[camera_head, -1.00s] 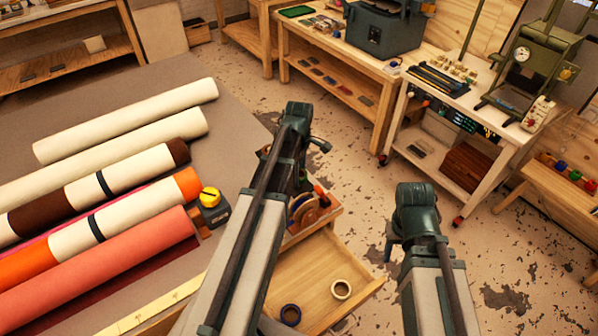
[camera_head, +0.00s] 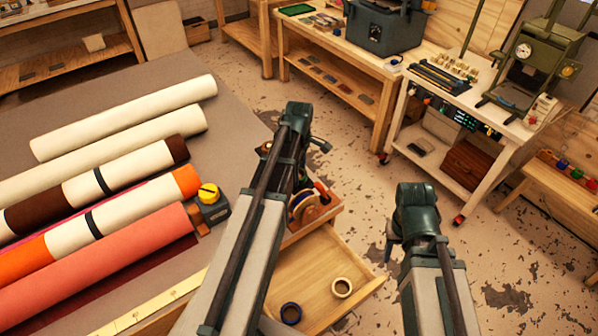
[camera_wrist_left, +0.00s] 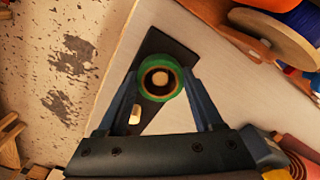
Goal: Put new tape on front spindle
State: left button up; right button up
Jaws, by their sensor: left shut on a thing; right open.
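My left gripper (camera_wrist_left: 160,85) is shut on a green tape roll (camera_wrist_left: 143,84) with a brown core in the left wrist view. The roll is over a dark plate (camera_wrist_left: 172,43). A pale peg end (camera_wrist_left: 160,78) shows through the roll's hole; I cannot tell whether the roll is around it or above it. A second pale peg (camera_wrist_left: 134,115) shows between the fingers, nearer the palm. In the head view my left arm hides the gripper and roll. My right gripper (camera_head: 391,254) is open and mostly hidden behind its arm, over the floor.
A tan-sided roll (camera_wrist_left: 262,38) and a blue roll (camera_wrist_left: 298,22) are close to the left fingers, right. Fabric rolls (camera_head: 130,115) and a yellow tape measure (camera_head: 209,204) lie on the table.

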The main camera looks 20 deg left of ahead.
pick_arm(q)
jog(key=shift+f, duration=0.3)
jog(key=shift+f+b, duration=0.4)
jog(key=shift+b, duration=0.2)
dwell(0.4)
jog(key=o, duration=1.5)
jog(key=shift+r, duration=0.1)
notch_tip(320, 180, up, 10)
jog(key=p, duration=1)
jog(key=shift+s, duration=0.1)
